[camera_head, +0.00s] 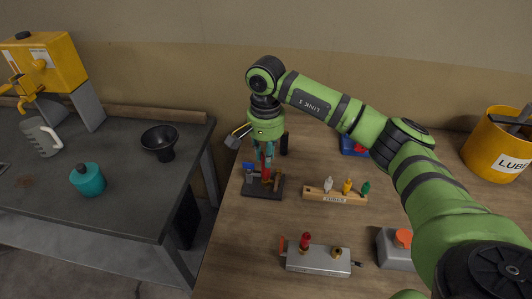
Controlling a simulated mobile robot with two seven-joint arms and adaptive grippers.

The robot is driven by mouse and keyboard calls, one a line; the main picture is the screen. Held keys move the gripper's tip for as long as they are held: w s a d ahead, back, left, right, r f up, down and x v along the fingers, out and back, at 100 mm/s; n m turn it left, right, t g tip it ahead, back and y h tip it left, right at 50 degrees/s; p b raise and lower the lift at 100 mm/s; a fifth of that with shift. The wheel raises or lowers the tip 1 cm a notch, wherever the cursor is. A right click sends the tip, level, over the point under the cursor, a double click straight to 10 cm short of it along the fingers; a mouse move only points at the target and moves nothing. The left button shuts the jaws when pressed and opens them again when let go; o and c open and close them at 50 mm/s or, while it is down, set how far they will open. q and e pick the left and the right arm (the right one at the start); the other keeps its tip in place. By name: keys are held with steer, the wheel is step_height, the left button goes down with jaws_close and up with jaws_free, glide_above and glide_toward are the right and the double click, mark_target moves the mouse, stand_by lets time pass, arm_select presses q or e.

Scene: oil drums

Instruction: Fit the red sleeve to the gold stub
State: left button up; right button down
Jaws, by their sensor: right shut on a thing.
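My right gripper (266,166) points down over a small dark stand (258,190) on the wooden table. It is shut on a slim red piece, which looks like the red sleeve (266,173), standing upright at the stand. Whether its lower end is clear of the stand cannot be told. The gold stub (337,253) rises from the right part of a grey metal block (318,262) near the table's front. A red knob-like part (305,241) stands on the same block, left of the stub. My left gripper is out of view.
A grey box with an orange button (403,238) is at the right. A yellow drum (498,148) stands at the back right.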

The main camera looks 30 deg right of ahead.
steer(key=shift+f+b, duration=0.65)
steer(key=shift+f, duration=0.15)
steer(key=c, duration=1)
jaws_free()
step_height(320, 180, up, 12)
steer(key=shift+r, duration=0.1)
